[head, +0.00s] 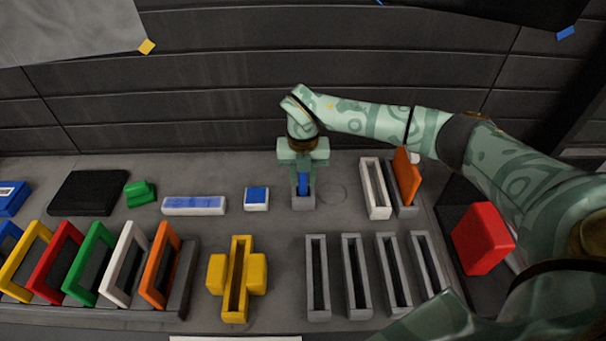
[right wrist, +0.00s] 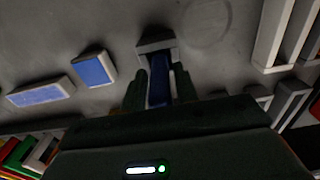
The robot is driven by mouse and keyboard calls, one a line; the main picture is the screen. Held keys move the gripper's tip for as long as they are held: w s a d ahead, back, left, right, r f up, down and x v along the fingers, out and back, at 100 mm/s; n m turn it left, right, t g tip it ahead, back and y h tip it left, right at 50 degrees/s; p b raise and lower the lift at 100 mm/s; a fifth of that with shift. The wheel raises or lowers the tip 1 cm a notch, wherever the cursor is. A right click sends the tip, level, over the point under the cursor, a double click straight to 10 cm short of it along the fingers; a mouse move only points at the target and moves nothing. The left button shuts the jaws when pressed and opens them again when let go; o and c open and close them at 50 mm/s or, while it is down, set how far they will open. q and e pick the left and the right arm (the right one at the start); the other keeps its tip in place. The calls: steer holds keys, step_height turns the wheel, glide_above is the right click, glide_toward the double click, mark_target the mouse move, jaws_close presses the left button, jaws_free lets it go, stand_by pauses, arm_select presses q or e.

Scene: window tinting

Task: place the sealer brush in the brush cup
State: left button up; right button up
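The sealer brush shows as a narrow blue handle (head: 303,183) standing upright in the head view. It also shows in the right wrist view (right wrist: 159,86). Its lower end is in or at the small grey brush cup (head: 303,203), which also shows in the right wrist view (right wrist: 155,46); the bristle end is hidden. My right gripper (head: 303,186) points down over the cup, with one finger close against each side of the blue handle. It appears shut on the brush. My left gripper is in neither view.
A blue-topped block (head: 256,198) and a longer blue-and-white block (head: 194,205) lie left of the cup. White (head: 376,189) and orange (head: 406,177) upright pieces stand to the right. Several grey slotted holders (head: 317,277) and a yellow holder (head: 236,280) stand in front. A dark panelled wall is behind.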

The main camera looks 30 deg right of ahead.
steer(key=shift+o, duration=0.5)
steer(key=shift+r, duration=0.1)
step_height(320, 180, up, 12)
steer(key=shift+r+p, duration=0.1)
steer(key=shift+p, duration=0.5)
